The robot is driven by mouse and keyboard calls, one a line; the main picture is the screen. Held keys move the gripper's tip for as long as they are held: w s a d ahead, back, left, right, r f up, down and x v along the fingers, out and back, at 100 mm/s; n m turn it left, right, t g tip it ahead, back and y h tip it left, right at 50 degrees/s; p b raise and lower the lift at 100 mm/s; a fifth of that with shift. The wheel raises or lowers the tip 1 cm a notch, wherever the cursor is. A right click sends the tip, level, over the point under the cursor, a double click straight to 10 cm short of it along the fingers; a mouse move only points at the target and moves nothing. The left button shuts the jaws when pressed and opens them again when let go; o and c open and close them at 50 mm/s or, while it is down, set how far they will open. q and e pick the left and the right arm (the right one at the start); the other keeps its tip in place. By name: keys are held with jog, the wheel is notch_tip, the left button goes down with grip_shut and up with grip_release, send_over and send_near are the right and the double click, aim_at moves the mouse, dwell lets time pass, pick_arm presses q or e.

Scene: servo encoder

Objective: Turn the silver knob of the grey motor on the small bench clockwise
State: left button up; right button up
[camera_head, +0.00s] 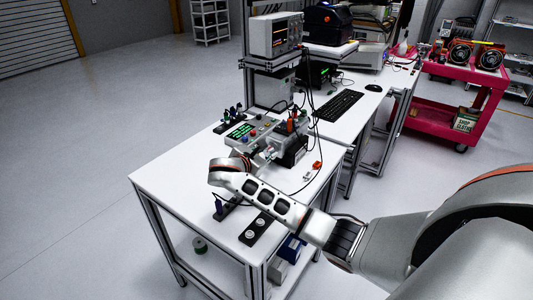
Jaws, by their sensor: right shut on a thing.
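The small white bench (165,175) stands in the middle of the view with the test gear on it. A dark motor-like unit (293,150) sits near its right edge, and I take it for the grey motor. My right arm reaches in from the lower right and bends back at the wrist. My right gripper (267,154) is small and partly hidden, at the left side of the motor, shut at the place of the silver knob. The knob itself is hidden or too small to make out. My left gripper is not in view.
A grey panel with a green display (241,131) stands just behind the gripper. Black fixtures with round tops (255,230) lie at the bench front. Cables hang at the right. A desk with a keyboard (339,104) and a red cart (436,118) stand behind.

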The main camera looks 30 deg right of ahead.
jog(key=shift+s+f+m+t, duration=0.15)
jog(key=shift+m+t, duration=0.45)
jog(key=shift+m, duration=0.3)
jog(key=shift+f+m+t+b, duration=0.1)
jog(key=shift+m+t+b, duration=0.2)
jog(key=shift+m+t, duration=0.5)
jog(key=shift+f+m+b, duration=0.15)
jog(key=shift+m+b, duration=0.35)
jog(key=shift+m, duration=0.3)
jog(key=shift+s+f+m+t+b, duration=0.1)
jog(key=shift+f+m+t+b, duration=0.05)
jog(key=shift+m+t+b, duration=0.6)
jog(key=shift+m+b, duration=0.35)
jog(key=shift+b, duration=0.2)
jog(key=m+t+b, duration=0.1)
jog(key=m+b, duration=0.1)
jog(key=b, duration=0.2)
jog(key=shift+f+m, duration=0.2)
jog(key=shift+m, duration=0.2)
jog(key=shift+r+m+t+h+b, duration=0.15)
jog(key=shift+m+t+h+b, duration=0.2)
jog(key=shift+b, duration=0.45)
jog(key=shift+r, duration=0.15)
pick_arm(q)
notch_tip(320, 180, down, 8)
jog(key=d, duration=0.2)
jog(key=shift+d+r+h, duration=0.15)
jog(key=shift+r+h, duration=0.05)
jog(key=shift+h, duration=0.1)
